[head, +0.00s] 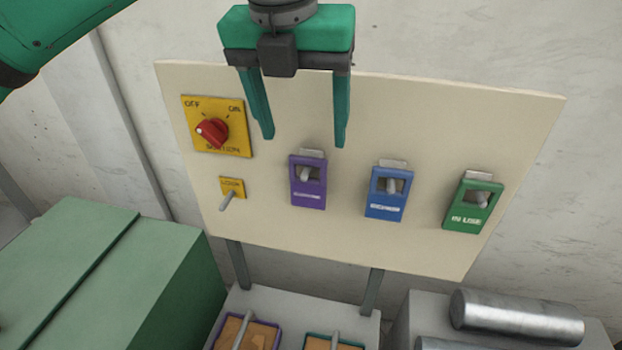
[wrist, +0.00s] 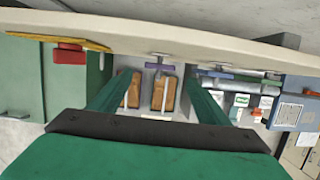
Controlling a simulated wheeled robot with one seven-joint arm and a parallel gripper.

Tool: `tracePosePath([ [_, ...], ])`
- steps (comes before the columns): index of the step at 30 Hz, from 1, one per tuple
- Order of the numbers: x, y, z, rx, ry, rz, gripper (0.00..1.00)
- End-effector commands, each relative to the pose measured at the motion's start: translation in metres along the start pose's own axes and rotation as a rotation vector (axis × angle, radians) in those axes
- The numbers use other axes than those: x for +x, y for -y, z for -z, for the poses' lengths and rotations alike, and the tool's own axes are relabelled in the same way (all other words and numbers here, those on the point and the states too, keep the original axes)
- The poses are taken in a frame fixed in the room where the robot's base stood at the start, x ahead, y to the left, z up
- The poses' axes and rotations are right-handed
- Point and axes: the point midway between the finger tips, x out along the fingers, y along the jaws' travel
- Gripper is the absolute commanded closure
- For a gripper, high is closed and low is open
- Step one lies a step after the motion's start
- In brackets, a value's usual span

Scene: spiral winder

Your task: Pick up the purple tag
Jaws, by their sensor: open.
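The purple tag (head: 308,182) hangs on a small metal hook on the cream board (head: 400,255), left of the blue tag (head: 386,193) and the green tag (head: 473,206). It has a window near its top. My gripper (head: 304,140) is open and empty, pointing down above the purple tag, with its fingertips apart from it. In the wrist view the purple tag (wrist: 160,67) is seen edge-on between the two fingers, a little beyond their tips.
A yellow plate with a red rotary knob (head: 212,131) and a smaller yellow lock plate (head: 232,187) with a lever are on the board's left. A green cabinet (head: 75,280) stands lower left. Metal rolls (head: 515,318) lie lower right. Framed boxes (head: 270,320) sit below the board.

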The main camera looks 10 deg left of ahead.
Motion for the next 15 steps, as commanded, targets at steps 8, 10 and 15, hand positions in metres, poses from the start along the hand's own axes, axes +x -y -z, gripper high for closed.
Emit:
tracePosePath([
  [8,0.015,-0.001,0.000,-0.005,-0.003,-0.030,0.30],
  [10,0.025,0.000,-0.001,-0.001,-0.003,-0.029,0.30],
  [15,0.049,0.003,-0.001,0.004,-0.003,-0.026,0.30],
])
